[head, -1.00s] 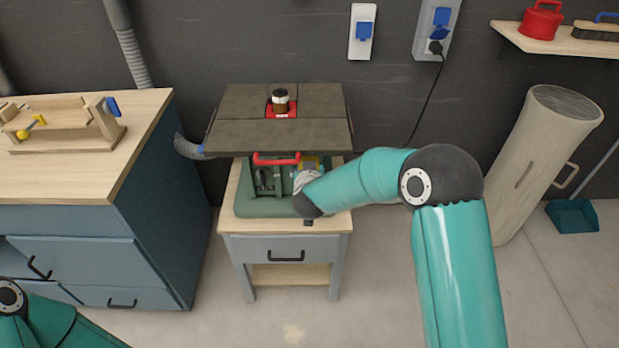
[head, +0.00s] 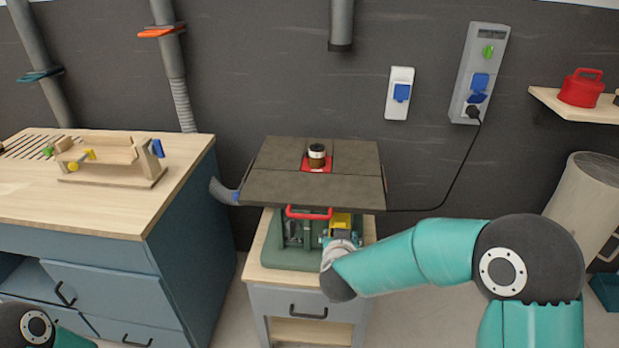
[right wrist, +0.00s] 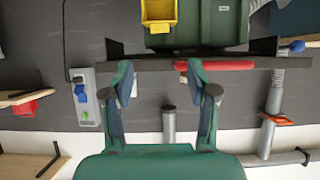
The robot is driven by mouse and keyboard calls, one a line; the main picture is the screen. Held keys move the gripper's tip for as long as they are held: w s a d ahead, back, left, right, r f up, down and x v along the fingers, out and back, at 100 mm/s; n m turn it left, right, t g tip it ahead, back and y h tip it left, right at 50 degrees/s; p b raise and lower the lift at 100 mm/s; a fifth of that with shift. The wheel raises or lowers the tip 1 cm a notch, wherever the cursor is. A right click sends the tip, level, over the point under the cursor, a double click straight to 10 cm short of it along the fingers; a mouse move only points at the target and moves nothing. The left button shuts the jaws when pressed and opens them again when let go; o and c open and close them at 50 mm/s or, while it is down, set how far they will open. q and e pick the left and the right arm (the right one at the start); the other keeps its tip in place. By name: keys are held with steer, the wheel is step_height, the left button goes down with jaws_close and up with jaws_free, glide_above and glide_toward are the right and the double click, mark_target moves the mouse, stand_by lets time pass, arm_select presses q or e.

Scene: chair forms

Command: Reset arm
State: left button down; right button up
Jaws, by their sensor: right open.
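My right arm (head: 420,255) reaches from the right to the front of a router table (head: 275,187), its wrist in front of the green machine body (head: 275,257). In the head view the right gripper is hidden. In the right wrist view, which looks upside down, my right gripper (right wrist: 162,75) is open, with nothing between its fingers. Its right fingertip appears close to a red handle bar (right wrist: 222,65); I cannot tell if they touch. The red handle (head: 309,213) also shows under the tabletop in the head view. Only part of my left arm shows at bottom left; its gripper is out of view.
A blue cabinet with a wooden top (head: 190,160) stands left, carrying a wooden jig (head: 110,165). The router table rests on a small grey drawer stand (head: 285,300). A yellow bin (right wrist: 159,14) is near the machine. A shelf (head: 575,104) and pale cylinder (head: 585,200) are at right.

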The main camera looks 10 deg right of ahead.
steer(key=s+d+f+n+g+y, duration=0.1)
steer(key=s+d+f+g, duration=0.2)
steer(key=f, duration=0.6)
steer(key=s+d+f+g, duration=0.1)
steer(key=s+d+f, duration=0.1)
steer(key=s+f, duration=0.5)
steer(key=s+a+f+g+y, duration=0.2)
steer(key=s+a+f, duration=0.1)
steer(key=s, duration=0.4)
steer(key=s+a+f+g+y, duration=0.2)
steer(key=s+a+f, duration=0.2)
steer(key=s, duration=0.3)
steer(key=s+a+f+g+y, duration=0.2)
steer(key=s+a+f+g, duration=0.1)
steer(key=s, duration=0.4)
steer(key=shift+a+f+y, duration=0.3)
steer(key=shift+a+f, duration=0.15)
steer(key=shift+f, duration=0.35)
